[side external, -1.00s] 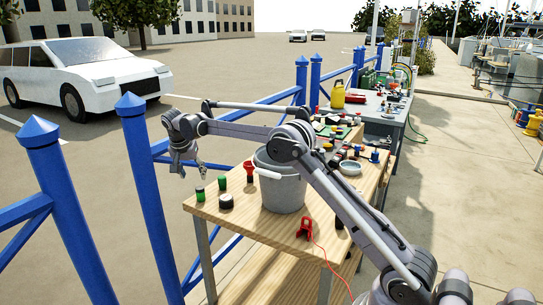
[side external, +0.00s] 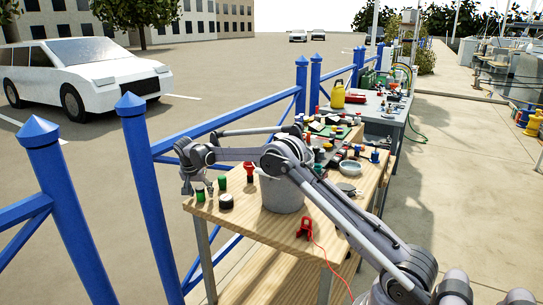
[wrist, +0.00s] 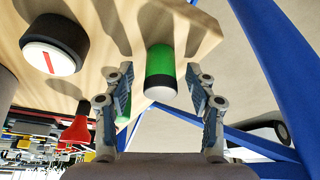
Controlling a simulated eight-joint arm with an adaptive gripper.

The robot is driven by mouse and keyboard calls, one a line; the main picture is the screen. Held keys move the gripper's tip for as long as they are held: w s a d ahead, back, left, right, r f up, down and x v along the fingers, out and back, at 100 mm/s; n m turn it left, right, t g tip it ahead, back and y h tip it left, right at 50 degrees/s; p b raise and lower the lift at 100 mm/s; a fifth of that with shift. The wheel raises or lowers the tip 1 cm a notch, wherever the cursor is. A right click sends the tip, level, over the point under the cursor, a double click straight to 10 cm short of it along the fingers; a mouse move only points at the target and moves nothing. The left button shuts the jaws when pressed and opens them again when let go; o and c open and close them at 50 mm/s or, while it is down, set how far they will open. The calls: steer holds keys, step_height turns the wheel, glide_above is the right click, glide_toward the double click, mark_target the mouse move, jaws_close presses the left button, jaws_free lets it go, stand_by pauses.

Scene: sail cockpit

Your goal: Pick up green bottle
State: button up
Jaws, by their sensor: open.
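Two small green bottles with dark ends stand near the left corner of the wooden table (side external: 250,228) in the side view: a nearer one (side external: 200,196) and a farther one (side external: 222,184). My gripper (side external: 197,188) is open and points down just above the nearer bottle. In the wrist view, one green bottle (wrist: 161,68) shows between the spread fingers of my gripper (wrist: 160,80), with a gap on both sides. Part of another green item (wrist: 122,108) is mostly hidden behind the left finger.
A round black item (side external: 226,201) lies close by, to the right of the bottles. A red funnel-shaped item (side external: 249,168), a grey bucket (side external: 282,195) and a red clamp (side external: 304,227) with a cord are farther right. Blue railing (side external: 145,200) runs along the table's left side.

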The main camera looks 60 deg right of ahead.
jaws_close()
steer(key=shift+r, duration=0.1)
